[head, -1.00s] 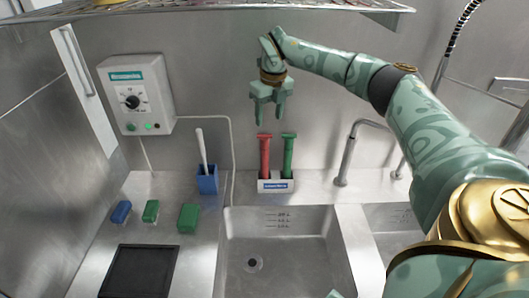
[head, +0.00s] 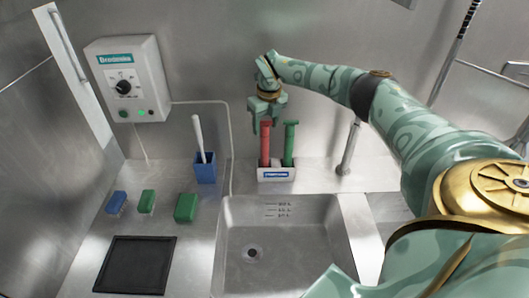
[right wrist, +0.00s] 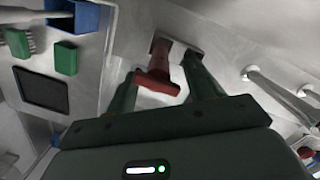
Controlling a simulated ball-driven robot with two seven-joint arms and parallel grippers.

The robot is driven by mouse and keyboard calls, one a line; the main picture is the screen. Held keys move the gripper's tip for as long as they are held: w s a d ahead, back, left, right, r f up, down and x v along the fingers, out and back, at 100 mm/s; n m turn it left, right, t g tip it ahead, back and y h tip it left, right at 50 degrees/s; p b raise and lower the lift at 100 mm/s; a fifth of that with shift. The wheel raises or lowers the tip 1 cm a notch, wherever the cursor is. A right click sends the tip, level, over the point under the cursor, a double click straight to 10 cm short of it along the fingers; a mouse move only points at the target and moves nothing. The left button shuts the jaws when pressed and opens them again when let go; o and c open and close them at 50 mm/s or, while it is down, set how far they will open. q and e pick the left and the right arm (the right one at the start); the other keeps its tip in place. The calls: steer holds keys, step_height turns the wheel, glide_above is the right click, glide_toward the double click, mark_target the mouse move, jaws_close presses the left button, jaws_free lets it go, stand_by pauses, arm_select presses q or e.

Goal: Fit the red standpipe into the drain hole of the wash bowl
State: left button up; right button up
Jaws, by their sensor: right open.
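The red standpipe (head: 266,146) stands upright in a white holder (head: 276,173) behind the wash bowl, beside a green standpipe (head: 289,146). My right gripper (head: 266,118) is open, pointing down at the top of the red standpipe. In the right wrist view, the flanged red standpipe top (right wrist: 157,82) lies between the spread fingers; I cannot tell whether either finger touches it. The right finger is close to the green standpipe. The wash bowl (head: 232,232) is a steel sink with a round drain hole (head: 251,252) in its floor. My left gripper is not in view.
Left of the bowl stand a blue cup with a brush (head: 205,170), several small blue and green brushes or blocks (head: 186,207) and a black mat (head: 134,265). A control box (head: 125,80) hangs on the wall. A tap (head: 348,148) rises right of the holder.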

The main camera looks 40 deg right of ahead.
mark_target(264, 133)
steer(key=f, duration=0.4)
steer(key=shift+w+a+f+b, duration=0.1)
steer(key=shift+w+b, duration=0.15)
steer(key=shift+b, duration=0.05)
steer(key=shift+c, duration=0.3)
jaws_close()
